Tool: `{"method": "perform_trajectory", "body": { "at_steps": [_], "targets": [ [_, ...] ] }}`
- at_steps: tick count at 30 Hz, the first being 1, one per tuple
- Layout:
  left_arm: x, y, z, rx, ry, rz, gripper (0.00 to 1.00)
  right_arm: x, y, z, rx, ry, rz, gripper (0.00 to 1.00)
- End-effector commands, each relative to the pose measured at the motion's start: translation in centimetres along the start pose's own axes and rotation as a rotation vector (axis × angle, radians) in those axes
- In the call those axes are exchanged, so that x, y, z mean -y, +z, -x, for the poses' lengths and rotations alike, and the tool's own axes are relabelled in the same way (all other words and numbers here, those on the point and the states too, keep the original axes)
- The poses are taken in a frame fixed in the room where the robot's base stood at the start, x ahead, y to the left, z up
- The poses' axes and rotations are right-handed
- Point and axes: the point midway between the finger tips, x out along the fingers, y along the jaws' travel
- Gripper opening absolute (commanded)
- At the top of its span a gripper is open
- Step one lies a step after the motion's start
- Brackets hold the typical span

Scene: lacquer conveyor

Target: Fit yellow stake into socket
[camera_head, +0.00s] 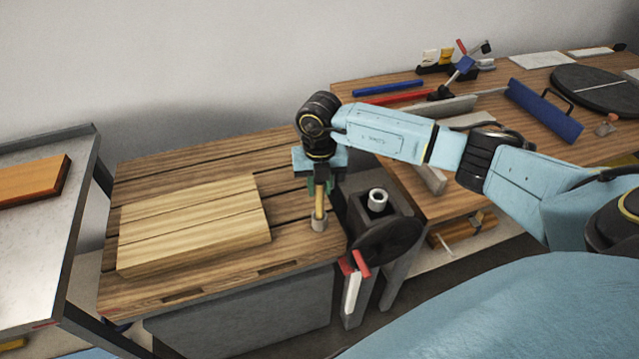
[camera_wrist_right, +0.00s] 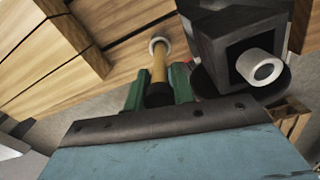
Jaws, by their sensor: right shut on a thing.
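The yellow stake (camera_head: 319,205) is upright in my right gripper (camera_head: 319,187), whose green fingers are shut on its upper part. In the right wrist view the stake (camera_wrist_right: 159,68) runs between the fingers (camera_wrist_right: 158,92), with a dark near end. Its lower end meets a small pale grey ring-shaped cup (camera_head: 319,223) over the slatted table; how deep it sits inside I cannot tell. A second pale, hollow cylindrical socket (camera_head: 377,199) stands on a dark grey post to the right; its opening shows empty in the wrist view (camera_wrist_right: 262,68). My left gripper is not in view.
A pale wooden board (camera_head: 195,222) lies left of the stake on the slatted table (camera_head: 150,165). A dark disc (camera_head: 388,245) with red and white handles sits before the post. A workbench with tools (camera_head: 465,90) is behind right; a metal table (camera_head: 35,240) is left.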

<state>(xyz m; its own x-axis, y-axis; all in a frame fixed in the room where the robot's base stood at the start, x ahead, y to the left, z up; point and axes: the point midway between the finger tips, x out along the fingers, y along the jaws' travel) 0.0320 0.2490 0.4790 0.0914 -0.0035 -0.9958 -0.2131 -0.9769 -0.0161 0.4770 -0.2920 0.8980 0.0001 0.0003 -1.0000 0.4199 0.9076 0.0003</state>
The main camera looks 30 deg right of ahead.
Motion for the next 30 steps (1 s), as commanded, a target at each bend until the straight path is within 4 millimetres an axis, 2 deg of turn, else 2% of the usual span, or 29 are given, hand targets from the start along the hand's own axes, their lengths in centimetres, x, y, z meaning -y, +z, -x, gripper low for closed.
{"method": "perform_trajectory", "body": {
  "at_steps": [21,22,27,30],
  "targets": [
    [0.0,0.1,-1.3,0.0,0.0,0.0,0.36,0.0,0.0,-1.9,0.0,0.0,0.001,0.0],
    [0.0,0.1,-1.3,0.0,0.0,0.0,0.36,0.0,0.0,-1.8,0.0,0.0,0.001,0.27],
    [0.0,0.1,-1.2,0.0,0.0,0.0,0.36,0.0,0.0,-1.8,0.0,0.0,0.001,0.49],
    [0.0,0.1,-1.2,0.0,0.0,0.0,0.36,0.0,0.0,-1.8,0.0,0.0,0.001,0.5]
  ]
}}
